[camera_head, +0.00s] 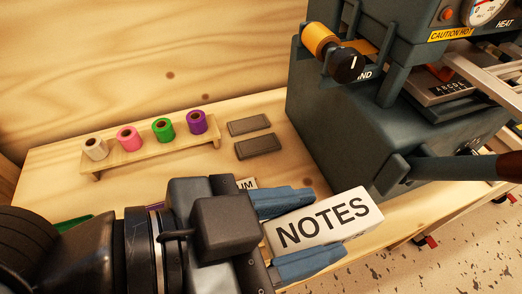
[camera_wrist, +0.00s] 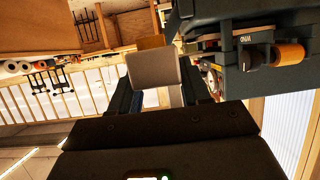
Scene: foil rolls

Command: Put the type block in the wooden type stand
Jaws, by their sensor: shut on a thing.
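The type block (camera_head: 322,222), a white block lettered NOTES, is between the two blue fingers of my gripper (camera_head: 331,225). Its far end sticks out past the fingertips. In the wrist view its pale face (camera_wrist: 152,68) shows between the fingers. My gripper is shut on it, near the front of the bench beside the machine. A second pale piece (camera_head: 247,184), lettered "UM" where it shows, is mostly hidden behind my gripper. I cannot make out the wooden type stand clearly; my gripper and wrist cover that part of the bench.
A wooden rack (camera_head: 150,153) holds several coloured foil rolls. Two dark flat blocks (camera_head: 249,124) (camera_head: 257,145) lie right of it. The large dark stamping machine (camera_head: 335,130), marked CAUTION HOT, stands close on the right, its lever (camera_head: 450,168) reaching forward. Bare bench lies between rack and gripper.

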